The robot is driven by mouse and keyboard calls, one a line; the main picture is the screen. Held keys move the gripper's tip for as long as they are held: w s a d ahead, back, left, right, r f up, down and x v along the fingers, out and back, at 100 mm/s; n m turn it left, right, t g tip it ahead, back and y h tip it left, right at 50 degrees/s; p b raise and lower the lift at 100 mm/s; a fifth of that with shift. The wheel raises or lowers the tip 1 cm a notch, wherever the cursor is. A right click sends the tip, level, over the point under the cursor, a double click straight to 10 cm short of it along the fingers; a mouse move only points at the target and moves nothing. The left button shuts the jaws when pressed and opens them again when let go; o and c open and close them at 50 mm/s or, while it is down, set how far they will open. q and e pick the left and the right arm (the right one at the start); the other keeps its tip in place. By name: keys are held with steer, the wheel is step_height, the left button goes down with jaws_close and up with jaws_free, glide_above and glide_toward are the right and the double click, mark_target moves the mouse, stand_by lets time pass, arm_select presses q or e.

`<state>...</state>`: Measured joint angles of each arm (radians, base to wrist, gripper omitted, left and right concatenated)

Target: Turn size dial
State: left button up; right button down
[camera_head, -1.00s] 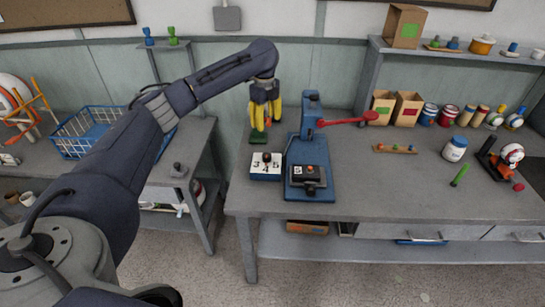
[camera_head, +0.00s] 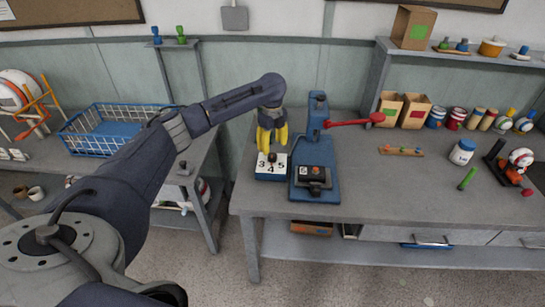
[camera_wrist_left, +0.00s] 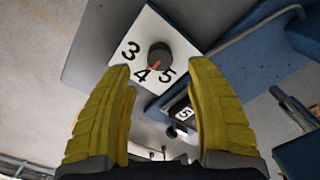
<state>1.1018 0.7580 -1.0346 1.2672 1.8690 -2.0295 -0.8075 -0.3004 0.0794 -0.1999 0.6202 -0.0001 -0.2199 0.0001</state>
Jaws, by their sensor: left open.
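The size dial is a dark round knob (camera_wrist_left: 159,56) with a red pointer mark on a white plate (camera_wrist_left: 182,27) bearing 3, 4 and 5. In the left wrist view the red mark points toward the 4. In the head view the dial box (camera_head: 271,172) sits left of the blue press (camera_head: 316,184). My left gripper (camera_head: 272,150) points down just over the dial. Its yellow fingers are open, and in the left wrist view (camera_wrist_left: 160,75) the knob shows between and beyond their tips. I cannot tell whether they touch it. My right gripper is not in view.
The press has a red lever (camera_head: 352,122) reaching right, and a small display (camera_wrist_left: 184,114) reading 5. Cardboard boxes (camera_head: 414,110), jars and a white pot (camera_head: 462,153) stand farther right. A blue basket (camera_head: 112,134) is on the left table.

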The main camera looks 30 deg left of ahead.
mark_target(273, 155)
arm_select(q)
steer(key=shift+f, duration=3)
jaws_close()
